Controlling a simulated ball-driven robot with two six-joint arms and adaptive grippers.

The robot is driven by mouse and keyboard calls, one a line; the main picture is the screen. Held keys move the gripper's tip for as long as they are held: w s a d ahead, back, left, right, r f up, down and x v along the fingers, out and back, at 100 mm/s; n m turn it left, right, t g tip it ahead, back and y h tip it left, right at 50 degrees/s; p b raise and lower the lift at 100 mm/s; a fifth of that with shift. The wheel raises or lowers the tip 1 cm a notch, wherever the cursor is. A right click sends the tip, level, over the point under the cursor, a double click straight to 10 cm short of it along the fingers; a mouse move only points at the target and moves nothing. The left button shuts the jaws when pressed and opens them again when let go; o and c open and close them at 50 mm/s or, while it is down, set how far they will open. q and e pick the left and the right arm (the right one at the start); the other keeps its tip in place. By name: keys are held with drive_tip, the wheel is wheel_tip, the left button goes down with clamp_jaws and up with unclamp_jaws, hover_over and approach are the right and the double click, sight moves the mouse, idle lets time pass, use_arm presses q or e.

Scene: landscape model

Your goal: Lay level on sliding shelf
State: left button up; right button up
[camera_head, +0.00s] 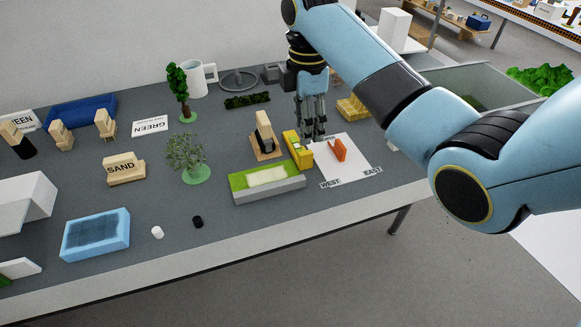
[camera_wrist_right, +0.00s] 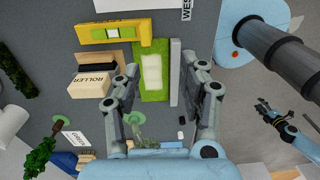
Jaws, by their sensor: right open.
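The yellow level (camera_head: 297,148) lies on the grey table beside the green-topped block, with its long side running away from me. My right gripper (camera_head: 313,118) is open and empty, above and just beyond the level in the head view. In the right wrist view its spread fingers (camera_wrist_right: 172,82) are over the table, with the level apart from them. What looks like my left gripper (camera_wrist_right: 268,112) is small at the right of that view. A wooden shelf (camera_head: 452,19) shows at the far table; I cannot tell if it slides.
A green-topped grey tray (camera_head: 240,197), a ROLLER block (camera_wrist_right: 90,84) and a white sheet (camera_head: 357,172) with an orange piece (camera_head: 338,149) crowd the level. A wire tree (camera_head: 188,160) stands left.

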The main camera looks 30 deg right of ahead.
sight(303, 153)
drive_tip(key=shift+w+d+f, duration=0.4)
drive_tip(key=shift+w, duration=0.25)
drive_tip(key=f, duration=0.3)
drive_tip(key=shift+a+f, duration=0.2)
drive_tip(key=shift+f, duration=0.45)
drive_tip(key=shift+d+f, duration=0.1)
drive_tip(key=shift+f, duration=0.3)
drive_tip(key=f, duration=0.4)
drive_tip(key=shift+w+d+f+b, duration=0.15)
drive_tip(key=shift+w+f+b, duration=0.1)
drive_tip(key=shift+b, duration=0.15)
use_arm(q)
drive_tip(key=shift+w+d+f, duration=0.1)
drive_tip(key=shift+d+f, duration=0.4)
drive_tip(key=shift+d, duration=0.05)
use_arm(e)
clamp_jaws()
